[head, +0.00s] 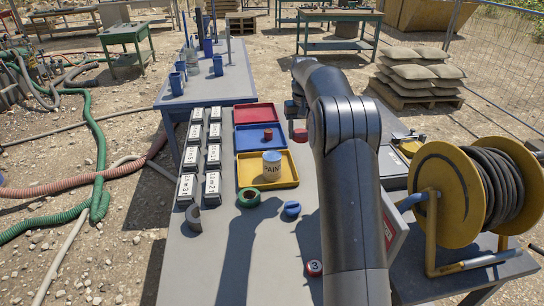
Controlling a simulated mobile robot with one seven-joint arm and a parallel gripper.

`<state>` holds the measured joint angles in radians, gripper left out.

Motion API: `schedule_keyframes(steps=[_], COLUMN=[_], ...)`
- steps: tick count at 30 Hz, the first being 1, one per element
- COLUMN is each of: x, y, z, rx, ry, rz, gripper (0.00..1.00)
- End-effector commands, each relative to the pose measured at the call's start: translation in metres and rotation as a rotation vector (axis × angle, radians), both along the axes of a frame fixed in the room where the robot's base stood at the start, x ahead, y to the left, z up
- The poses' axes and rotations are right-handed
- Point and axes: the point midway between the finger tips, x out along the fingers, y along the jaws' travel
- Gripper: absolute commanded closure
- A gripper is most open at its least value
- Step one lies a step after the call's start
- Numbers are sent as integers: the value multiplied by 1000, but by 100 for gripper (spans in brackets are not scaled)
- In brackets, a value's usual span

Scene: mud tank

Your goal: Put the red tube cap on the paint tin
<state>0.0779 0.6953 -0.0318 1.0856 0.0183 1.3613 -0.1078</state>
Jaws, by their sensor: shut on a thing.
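The paint tin (271,164), white with dark lettering and a pale blue top, stands upright in the yellow tray (246,180). My gripper (297,124) is beyond and right of the tin, by the right side of the blue tray (243,147). It is shut, and a red round piece (300,134), which looks like the red tube cap, shows at its lower end. My own arm hides part of the piece and the fingertips. Another small red cylinder (267,134) sits in the blue tray.
A red tray (258,115) lies behind the blue one. Labelled blocks (188,186) stand in two rows at left. A hose reel (440,185) stands right.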

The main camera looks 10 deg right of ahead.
Motion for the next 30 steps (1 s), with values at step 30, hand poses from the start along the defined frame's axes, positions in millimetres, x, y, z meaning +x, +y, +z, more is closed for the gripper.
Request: schedule_keyframes(steps=[30], x=[65], y=[88], z=[-81], rx=[0], ry=[2], rz=[-1], gripper=[70])
